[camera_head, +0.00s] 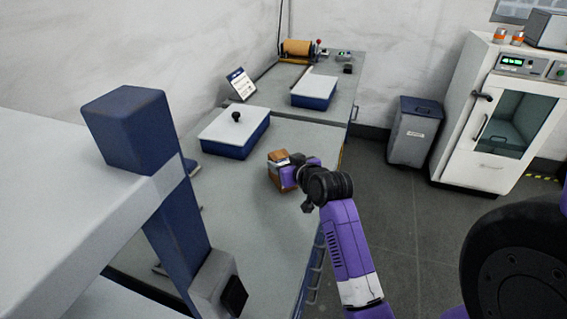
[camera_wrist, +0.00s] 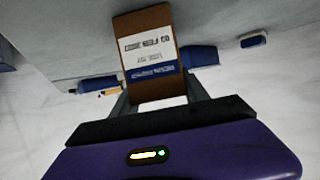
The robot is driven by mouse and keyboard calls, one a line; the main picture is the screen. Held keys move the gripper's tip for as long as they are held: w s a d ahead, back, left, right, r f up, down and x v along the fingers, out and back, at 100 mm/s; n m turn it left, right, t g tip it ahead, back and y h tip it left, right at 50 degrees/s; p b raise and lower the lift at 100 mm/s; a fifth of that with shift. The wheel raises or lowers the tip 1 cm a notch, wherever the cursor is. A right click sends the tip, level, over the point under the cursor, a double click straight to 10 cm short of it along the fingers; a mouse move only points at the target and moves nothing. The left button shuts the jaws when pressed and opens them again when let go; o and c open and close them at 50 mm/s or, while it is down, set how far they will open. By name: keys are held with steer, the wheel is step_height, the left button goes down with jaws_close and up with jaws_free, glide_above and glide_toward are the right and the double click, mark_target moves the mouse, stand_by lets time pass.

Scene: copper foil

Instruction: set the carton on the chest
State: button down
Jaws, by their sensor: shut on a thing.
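A brown carton (camera_head: 277,184) with a white and blue label is over the grey bench in the head view. It shows large in the wrist view (camera_wrist: 148,25), between the two fingers. My gripper (camera_head: 290,174) is shut on the carton; in the wrist view my gripper (camera_wrist: 158,97) holds it by its near end. Whether the carton touches the bench is not clear. No thing is plainly marked as the chest; a blue box with a white lid and black knob (camera_head: 236,148) stands left of and behind the carton, and a second lidded blue box (camera_head: 314,95) stands farther back.
The grey bench (camera_head: 255,235) is clear around the carton. A blue post (camera_head: 135,140) and white shelf (camera_head: 50,200) stand at the left. A sign (camera_head: 241,84) and orange roll (camera_head: 298,48) are at the back. A grey bin (camera_head: 414,130) and white oven cabinet (camera_head: 480,150) stand right.

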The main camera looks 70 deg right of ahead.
steer(key=c, duration=0.6)
jaws_free()
steer(key=shift+r, duration=0.1)
steer(key=v, duration=1.2)
steer(key=shift+d, duration=0.1)
